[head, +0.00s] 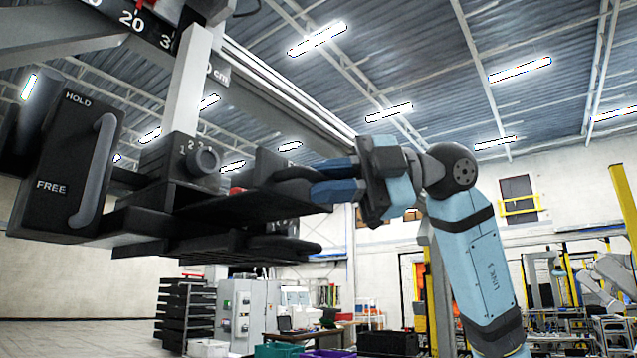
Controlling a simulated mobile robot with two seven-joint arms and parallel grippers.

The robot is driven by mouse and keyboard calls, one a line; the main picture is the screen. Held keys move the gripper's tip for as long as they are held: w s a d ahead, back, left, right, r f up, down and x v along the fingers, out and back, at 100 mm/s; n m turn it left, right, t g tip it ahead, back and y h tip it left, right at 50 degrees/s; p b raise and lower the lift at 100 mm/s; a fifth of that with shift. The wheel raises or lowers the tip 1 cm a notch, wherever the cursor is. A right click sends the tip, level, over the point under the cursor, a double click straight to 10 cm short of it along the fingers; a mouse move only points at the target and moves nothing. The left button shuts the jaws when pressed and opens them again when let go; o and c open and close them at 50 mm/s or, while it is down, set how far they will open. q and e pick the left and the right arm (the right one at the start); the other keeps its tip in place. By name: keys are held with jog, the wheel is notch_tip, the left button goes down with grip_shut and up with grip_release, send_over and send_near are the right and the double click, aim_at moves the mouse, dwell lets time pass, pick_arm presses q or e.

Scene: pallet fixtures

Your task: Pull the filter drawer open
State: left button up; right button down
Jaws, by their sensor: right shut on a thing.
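A black head unit (172,160) hangs from a light grey post at the left and carries a knob (203,161) marked with numbers. Flat black plates jut from it to the right. The upper one, which looks like the filter drawer (262,192), ends in a dark rounded tab at my right gripper (318,182). My right gripper comes from the right with its blue fingers shut on that drawer's end. The fingers partly hide the tab. How far the drawer stands out is hard to tell. My left gripper is not in view.
A black panel lettered HOLD and FREE with a grey handle (94,172) sits left of the head. A second dark plate (215,247) juts out below the drawer. A scale beam (130,20) runs overhead. Cabinets (248,310) and a bench stand far behind; air below my gripper is clear.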

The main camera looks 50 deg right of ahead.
jog(key=c, duration=1.4)
grip_release()
jog(key=shift+s+d, duration=0.1)
jog(key=v, duration=1.3)
jog(key=shift+s+d+b, duration=0.2)
jog(key=shift+d+b, duration=0.05)
jog(key=shift+b, duration=0.05)
